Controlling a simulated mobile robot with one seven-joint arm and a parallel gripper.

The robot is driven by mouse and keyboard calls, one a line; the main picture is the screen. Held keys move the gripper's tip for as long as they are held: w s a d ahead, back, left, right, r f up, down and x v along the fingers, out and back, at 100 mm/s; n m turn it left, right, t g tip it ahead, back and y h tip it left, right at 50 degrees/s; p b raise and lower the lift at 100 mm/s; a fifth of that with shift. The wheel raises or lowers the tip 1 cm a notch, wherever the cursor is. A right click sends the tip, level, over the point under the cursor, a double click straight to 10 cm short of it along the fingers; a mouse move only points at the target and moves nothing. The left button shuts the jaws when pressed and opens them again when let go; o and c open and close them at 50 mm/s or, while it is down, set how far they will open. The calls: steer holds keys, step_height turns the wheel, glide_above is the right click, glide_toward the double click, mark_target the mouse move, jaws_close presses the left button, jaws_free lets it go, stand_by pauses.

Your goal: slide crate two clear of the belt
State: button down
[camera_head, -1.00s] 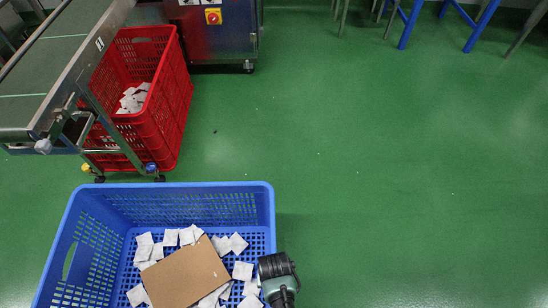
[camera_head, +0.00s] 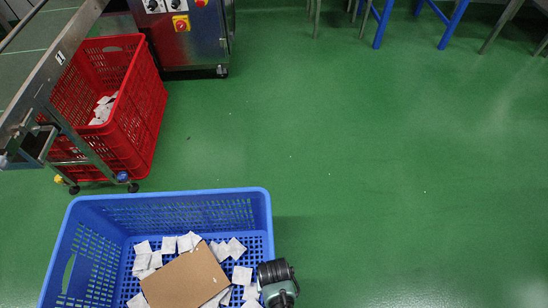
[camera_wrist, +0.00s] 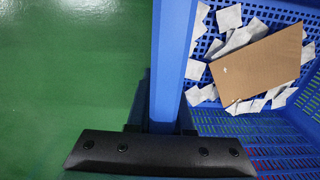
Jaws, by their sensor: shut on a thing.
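A blue crate (camera_head: 170,198) lies at the bottom of the head view, apart from the conveyor belt (camera_head: 30,70). White teabags (camera_head: 236,248) and a brown cardboard piece (camera_head: 187,278) lie in it. My gripper (camera_wrist: 160,152) is shut on the crate's side wall, whose blue rim (camera_wrist: 172,70) runs up the wrist view. In the head view my wrist is at the crate's right side; the fingertips are hidden there. A red crate (camera_head: 140,120) with teabags stands under the belt's end. I see no number on either crate.
A steel machine (camera_head: 190,50) with red buttons stands behind the red crate. The belt's frame has legs and small wheels (camera_head: 128,184) close to the blue crate's far left side. Blue and grey stool legs (camera_head: 384,22) stand at the top right. Green floor (camera_head: 400,190) to the right is clear.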

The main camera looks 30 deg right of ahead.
steer(key=shift+s+d, duration=0.2)
steer(key=shift+d, duration=0.15)
steer(key=c, duration=0.7)
jaws_free()
steer(key=shift+a, duration=0.1)
steer(key=shift+c, duration=0.2)
step_height(320, 180, up, 13)
steer(key=p, duration=0.6)
steer(key=shift+p, duration=0.4)
